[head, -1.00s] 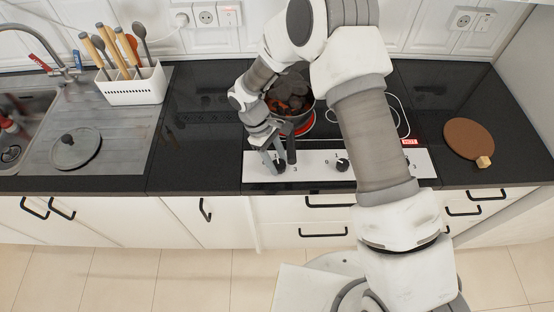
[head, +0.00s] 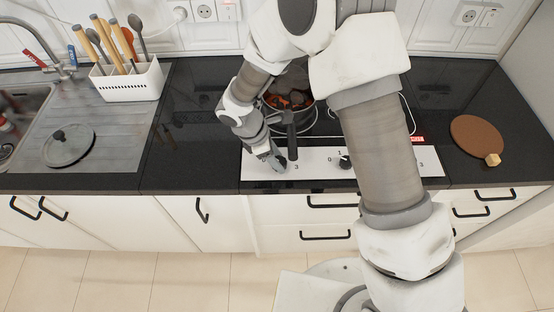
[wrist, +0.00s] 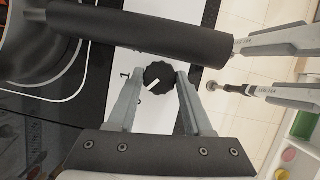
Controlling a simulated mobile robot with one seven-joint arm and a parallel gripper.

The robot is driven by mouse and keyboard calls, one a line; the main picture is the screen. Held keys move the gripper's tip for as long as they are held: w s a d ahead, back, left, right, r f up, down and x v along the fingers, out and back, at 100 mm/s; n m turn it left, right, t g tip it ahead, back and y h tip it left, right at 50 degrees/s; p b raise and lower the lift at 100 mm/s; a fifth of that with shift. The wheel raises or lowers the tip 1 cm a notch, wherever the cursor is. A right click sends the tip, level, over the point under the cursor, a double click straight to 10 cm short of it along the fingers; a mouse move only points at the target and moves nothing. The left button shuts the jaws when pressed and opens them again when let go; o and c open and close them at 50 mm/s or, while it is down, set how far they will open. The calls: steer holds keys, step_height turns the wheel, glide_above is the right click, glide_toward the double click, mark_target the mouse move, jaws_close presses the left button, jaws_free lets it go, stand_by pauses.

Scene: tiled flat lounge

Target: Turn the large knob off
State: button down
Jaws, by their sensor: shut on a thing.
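The black round stove knob (wrist: 158,77) shows a white pointer line in the wrist view. It sits on the white control panel (head: 318,164) of the hob. My gripper (wrist: 160,79) is shut on this knob, one finger on each side. In the head view my gripper (head: 277,162) is at the left end of the panel and mostly hides the knob. A second black knob (head: 345,162) is to its right, clear of my gripper. I cannot tell from size which knob is the large one.
A pot (head: 289,97) with dark contents stands on the hob, its dark handle (wrist: 140,35) reaching out close beside my gripper. A brown round board (head: 478,136) lies at right. A utensil holder (head: 128,80) and pot lid (head: 69,146) are at left.

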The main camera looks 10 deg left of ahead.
steer(key=shift+n+t, duration=0.3)
steer(key=shift+n, duration=0.4)
steer(key=shift+c, duration=1.5)
jaws_free()
steer(key=shift+r, duration=0.1)
steer(key=v, duration=1.7)
steer(key=shift+r, duration=0.2)
steer(key=shift+s+d, duration=0.1)
steer(key=shift+d, duration=0.05)
